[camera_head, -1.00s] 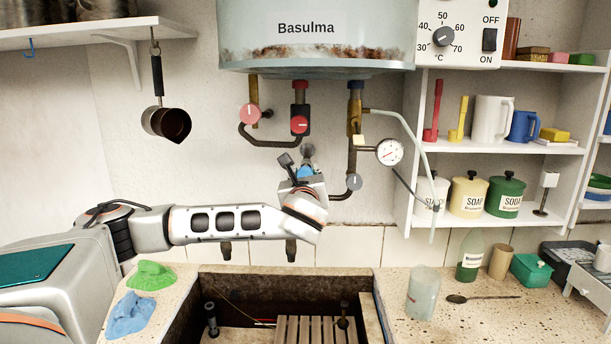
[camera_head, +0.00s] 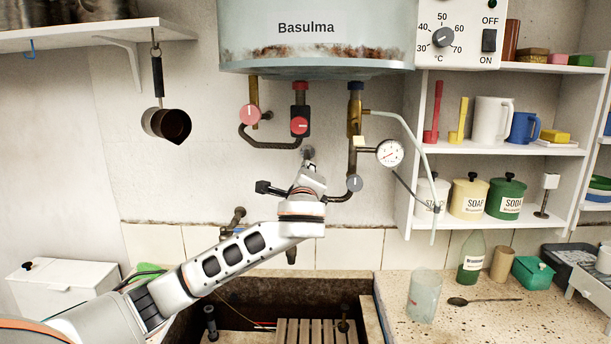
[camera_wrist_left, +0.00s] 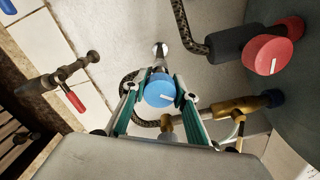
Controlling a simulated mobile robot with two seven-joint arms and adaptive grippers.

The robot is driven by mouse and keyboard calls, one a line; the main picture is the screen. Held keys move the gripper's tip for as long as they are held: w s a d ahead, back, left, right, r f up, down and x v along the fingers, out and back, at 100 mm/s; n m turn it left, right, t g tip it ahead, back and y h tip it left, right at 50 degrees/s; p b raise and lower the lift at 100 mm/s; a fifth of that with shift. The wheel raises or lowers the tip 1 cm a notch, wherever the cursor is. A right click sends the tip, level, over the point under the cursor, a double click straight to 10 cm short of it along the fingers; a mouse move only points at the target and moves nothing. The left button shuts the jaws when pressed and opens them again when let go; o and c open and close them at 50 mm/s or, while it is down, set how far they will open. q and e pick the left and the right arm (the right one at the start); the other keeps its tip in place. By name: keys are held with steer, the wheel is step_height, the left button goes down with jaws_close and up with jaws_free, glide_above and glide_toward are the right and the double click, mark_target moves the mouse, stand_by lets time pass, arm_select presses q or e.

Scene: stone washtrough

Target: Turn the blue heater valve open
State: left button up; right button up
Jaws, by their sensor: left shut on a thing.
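The blue heater valve (camera_wrist_left: 158,92) is a round knob with a white line on its face, in the middle of the left wrist view. In the head view my left gripper (camera_head: 309,168) is at the wall below the heater (camera_head: 315,35), and my wrist hides the blue knob. The grey wall fitting behind the knob (camera_head: 308,152) just shows above. My right gripper is not in view.
Red knobs (camera_head: 250,114) (camera_head: 300,125) and dark pipes hang just above the gripper. A brass pipe with a grey knob (camera_head: 354,183) and a gauge (camera_head: 389,152) stand close on the right. The stone trough (camera_head: 190,310) lies below, shelves (camera_head: 490,148) at right.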

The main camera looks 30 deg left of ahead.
arm_select(q)
steer(key=shift+f+n, duration=0.15)
steer(key=shift+n, duration=0.85)
steer(key=shift+d+n+p, duration=0.1)
steer(key=shift+n+p, duration=0.3)
steer(key=shift+n, duration=2.3)
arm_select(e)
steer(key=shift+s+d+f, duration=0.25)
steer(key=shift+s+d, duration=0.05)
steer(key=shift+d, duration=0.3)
arm_select(q)
steer(key=o, duration=1.1)
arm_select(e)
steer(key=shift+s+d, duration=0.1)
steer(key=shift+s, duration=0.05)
arm_select(q)
steer(key=v, duration=1.2)
steer(key=shift+s, duration=0.1)
